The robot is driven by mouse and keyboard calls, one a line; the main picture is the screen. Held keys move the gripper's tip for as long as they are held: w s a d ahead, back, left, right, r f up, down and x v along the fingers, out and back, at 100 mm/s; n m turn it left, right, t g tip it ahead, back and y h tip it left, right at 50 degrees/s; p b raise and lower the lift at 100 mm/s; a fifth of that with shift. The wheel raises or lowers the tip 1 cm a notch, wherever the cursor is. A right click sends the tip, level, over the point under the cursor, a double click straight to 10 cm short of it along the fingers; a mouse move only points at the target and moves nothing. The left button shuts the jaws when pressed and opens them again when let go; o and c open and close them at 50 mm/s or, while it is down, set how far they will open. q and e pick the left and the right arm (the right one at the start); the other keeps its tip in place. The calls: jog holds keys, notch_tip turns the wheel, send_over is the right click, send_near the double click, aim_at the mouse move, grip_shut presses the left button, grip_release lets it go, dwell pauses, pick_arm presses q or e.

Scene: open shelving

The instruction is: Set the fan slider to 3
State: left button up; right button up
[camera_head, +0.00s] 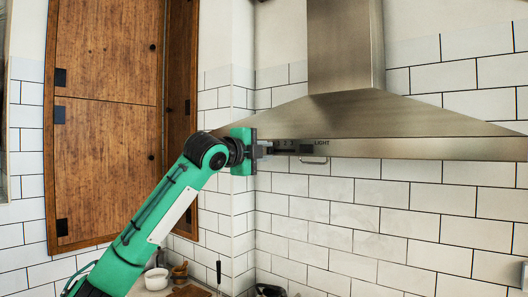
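The range hood (410,146) is brushed metal with a sloped canopy on a tall duct, fixed to the tiled wall. Its front band carries the fan slider strip, with numerals (288,143) partly readable and the word LIGHT (322,143) to their right. My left gripper (268,148), on a green arm from the left, is at the left end of this strip. It covers part of the strip and the slider knob cannot be made out. The fingers are small and dark, so whether they are open or touch the slider is unclear. My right gripper is out of view.
Wooden cabinet doors (108,50) with black knobs stand at the left, behind my arm. Below are a white pot (157,279) and other small items on a counter. The white tiled wall (400,230) under the hood is clear.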

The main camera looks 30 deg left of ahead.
aim_at(293, 151)
pick_arm(q)
grip_shut()
jog(key=d, duration=0.2)
jog(key=d+p, duration=0.1)
jog(key=d, duration=0.1)
jog(key=d+p, duration=0.1)
jog(key=d, duration=0.1)
jog(key=shift+s+d, duration=0.2)
jog(key=shift+s, duration=0.05)
jog(key=shift+a+f, duration=0.1)
jog(key=shift+o, duration=2)
grip_release()
jog(key=shift+o, duration=0.6)
jog(key=shift+d, duration=0.25)
jog(key=shift+a, duration=0.1)
